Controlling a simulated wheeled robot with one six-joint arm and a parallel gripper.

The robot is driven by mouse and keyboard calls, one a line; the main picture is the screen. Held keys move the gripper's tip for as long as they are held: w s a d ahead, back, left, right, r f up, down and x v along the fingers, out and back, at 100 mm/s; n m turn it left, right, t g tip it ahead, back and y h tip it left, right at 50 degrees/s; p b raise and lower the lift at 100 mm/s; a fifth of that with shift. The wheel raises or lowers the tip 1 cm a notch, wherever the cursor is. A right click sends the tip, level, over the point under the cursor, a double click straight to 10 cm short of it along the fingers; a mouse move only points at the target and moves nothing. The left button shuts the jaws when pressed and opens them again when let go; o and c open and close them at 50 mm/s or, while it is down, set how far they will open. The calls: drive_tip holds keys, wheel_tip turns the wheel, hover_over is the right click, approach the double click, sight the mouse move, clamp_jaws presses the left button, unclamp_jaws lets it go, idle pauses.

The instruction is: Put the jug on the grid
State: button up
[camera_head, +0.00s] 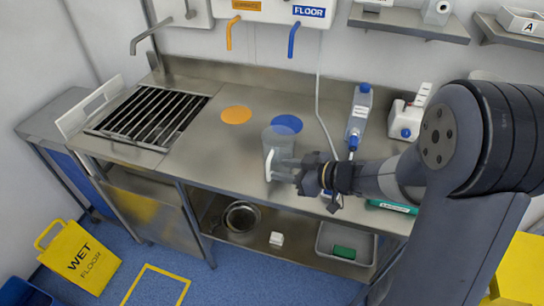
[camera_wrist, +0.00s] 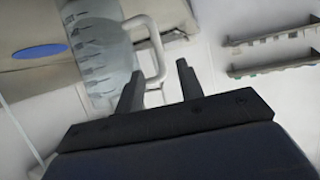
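The clear jug (camera_head: 281,142) with a white handle (camera_head: 269,164) stands upright on the steel counter, beside or partly over the blue disc. In the wrist view the jug (camera_wrist: 97,55) shows measuring marks, and its handle (camera_wrist: 157,50) reaches toward the fingers. My gripper (camera_head: 284,172) is at the jug's near side by the handle. In the wrist view my gripper (camera_wrist: 158,82) has its fingers apart, with the handle's lower part between or just beyond the tips; I cannot tell if they touch it. The grid (camera_head: 150,117) of dark bars lies at the counter's left, empty.
An orange disc (camera_head: 236,115) and a blue disc (camera_head: 287,123) mark the counter. A tap (camera_head: 150,38) stands behind the grid. A spray bottle (camera_head: 359,115) and a white container (camera_head: 405,119) stand to the right. The counter between jug and grid is clear.

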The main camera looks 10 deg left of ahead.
sight(276, 159)
drive_tip(key=x, duration=0.7)
drive_tip(key=shift+a+r, duration=0.2)
drive_tip(key=shift+a, duration=0.2)
drive_tip(key=shift+c, duration=0.3)
clamp_jaws()
